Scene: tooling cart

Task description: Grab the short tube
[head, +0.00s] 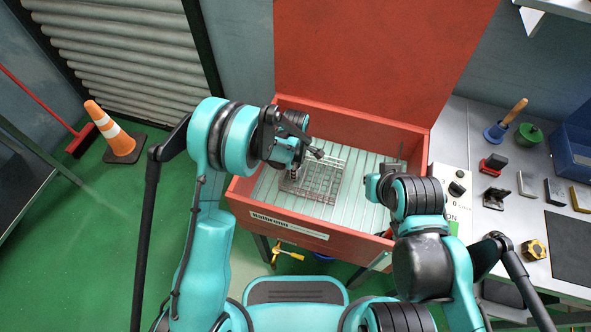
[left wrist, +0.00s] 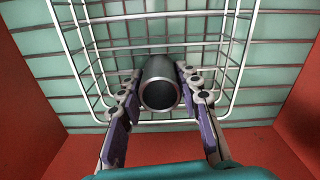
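The short tube (left wrist: 160,88) is a dark grey hollow cylinder inside a wire basket (left wrist: 238,60), its open end facing the camera in the left wrist view. My left gripper (left wrist: 159,72) has one finger on each side of the tube; narrow gaps seem to show, so it looks open around it. In the head view my left gripper (head: 298,172) is over the left part of the wire basket (head: 330,186); the tube is not clear there. My right arm is at the right side of the red bin, and its fingers are not clearly visible.
The basket sits on the ribbed pale green floor of a red bin (head: 285,230) with low walls and a tall raised lid (head: 375,60). A grey bench (head: 480,150) with several small tools stands at the right. An orange cone (head: 113,135) is on the floor at left.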

